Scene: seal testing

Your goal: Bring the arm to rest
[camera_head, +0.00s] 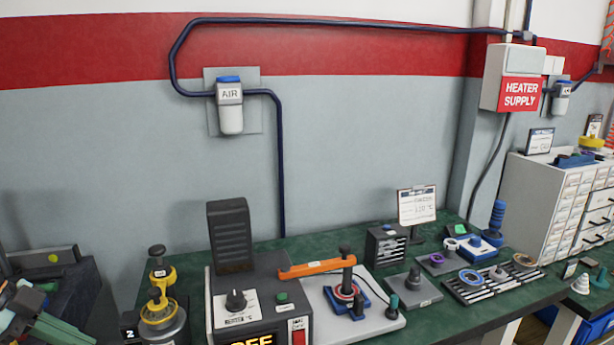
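Neither of my grippers can be made out in the head view. No arm is seen over the green bench (390,335). A black control box (255,290) with a knob, a green button and a red switch stands at the bench front. An orange bar (316,268) reaches across to the post.
A yellow-clamped canister (160,315) stands left of the box. Right are a small black rack (385,246), a sign (416,206), a slotted ring tray (495,280) and a white drawer cabinet (535,200). Dark equipment (75,290) fills the lower left corner.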

